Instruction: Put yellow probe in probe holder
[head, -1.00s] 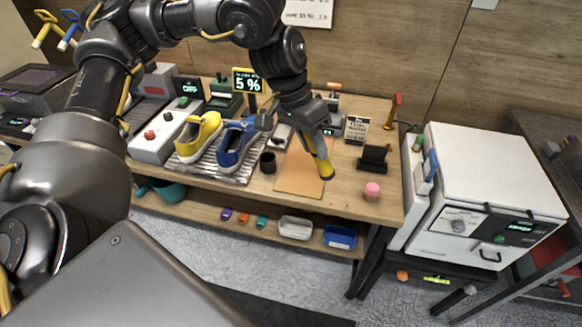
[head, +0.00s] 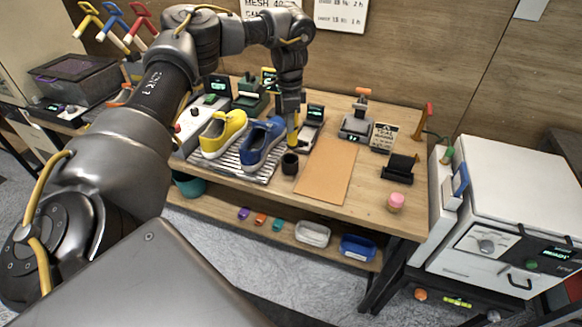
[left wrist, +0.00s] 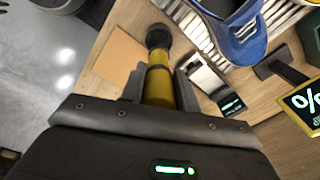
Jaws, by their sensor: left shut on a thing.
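The yellow probe (head: 293,136) is held upright in my left gripper (head: 292,120), whose jaws are shut on it. The left wrist view shows the yellow probe (left wrist: 159,86) with a dark band between the two fingers. The probe holder, a small black cup (head: 289,165), stands on the table at the near right of the shoe rack. It also shows in the left wrist view (left wrist: 158,36), in line with the probe's far end. The probe's lower end is at or just above the cup's mouth; I cannot tell whether it is inside. My right gripper is not in view.
A blue sneaker (head: 262,143) and a yellow sneaker (head: 223,131) stand on the striped rack (head: 243,172) left of the cup. A tan mat (head: 328,172) lies clear on the right. A small device with a green display (head: 314,114) stands behind.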

